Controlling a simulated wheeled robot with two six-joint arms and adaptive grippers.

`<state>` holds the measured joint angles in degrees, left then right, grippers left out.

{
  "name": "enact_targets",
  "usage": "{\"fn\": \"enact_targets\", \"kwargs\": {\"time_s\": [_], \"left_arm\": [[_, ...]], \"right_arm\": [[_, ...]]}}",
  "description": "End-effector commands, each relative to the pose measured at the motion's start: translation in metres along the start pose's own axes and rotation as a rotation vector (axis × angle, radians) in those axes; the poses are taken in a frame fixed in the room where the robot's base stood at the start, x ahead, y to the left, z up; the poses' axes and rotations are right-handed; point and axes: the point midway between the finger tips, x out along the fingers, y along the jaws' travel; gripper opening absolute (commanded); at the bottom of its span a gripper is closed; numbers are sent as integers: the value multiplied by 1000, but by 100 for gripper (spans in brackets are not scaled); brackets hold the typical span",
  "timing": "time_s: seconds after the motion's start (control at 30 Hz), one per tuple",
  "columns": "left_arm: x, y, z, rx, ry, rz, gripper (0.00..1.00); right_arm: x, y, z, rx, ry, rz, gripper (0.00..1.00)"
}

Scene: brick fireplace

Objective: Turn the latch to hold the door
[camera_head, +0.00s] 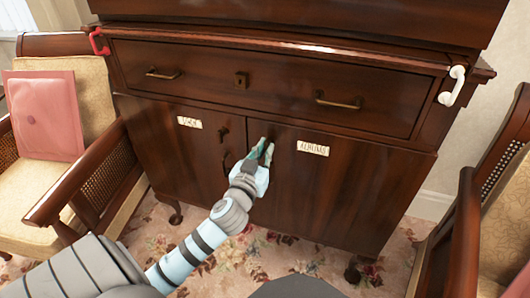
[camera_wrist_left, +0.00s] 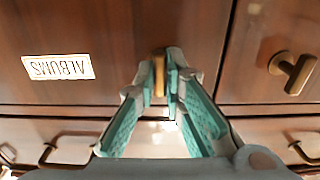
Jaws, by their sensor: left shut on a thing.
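The dark wooden cabinet has two lower doors. The right door (camera_head: 340,190) bears the ALBUMS label (camera_head: 313,148), which appears upside down in the left wrist view (camera_wrist_left: 58,67). My left gripper (camera_head: 263,150) is at the upper left part of this door, beside the seam between the doors. It is shut on a small brass latch (camera_wrist_left: 159,75), seen between its fingertips in the left wrist view. The gripper mostly hides this latch in the head view. Another brass latch (camera_wrist_left: 292,72) is on the left door (camera_head: 175,150). My right gripper is not in view.
A wide drawer (camera_head: 270,75) with brass pulls lies above the doors. Armchairs stand close on both sides, the left one with a pink cushion (camera_head: 45,115). Floral carpet (camera_head: 260,250) lies in front.

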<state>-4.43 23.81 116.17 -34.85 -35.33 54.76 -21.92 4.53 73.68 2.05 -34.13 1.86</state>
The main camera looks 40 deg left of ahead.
Motion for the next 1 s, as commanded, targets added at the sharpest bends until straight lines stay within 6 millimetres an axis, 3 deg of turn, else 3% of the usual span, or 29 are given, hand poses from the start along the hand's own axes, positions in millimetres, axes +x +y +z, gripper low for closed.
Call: {"fn": "enact_targets", "kwargs": {"time_s": [0.47, 0.5, 0.63, 1.0], "left_arm": [[0, 0, 0, -18, -1, -1, 0], [0, 0, 0, -18, -1, -1, 11], [0, 0, 0, -17, -1, -1, 30], [-8, 0, 1, -16, -2, 0, 30]], "right_arm": [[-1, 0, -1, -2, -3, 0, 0], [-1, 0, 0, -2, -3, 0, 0], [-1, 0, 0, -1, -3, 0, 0], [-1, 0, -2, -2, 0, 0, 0]]}}
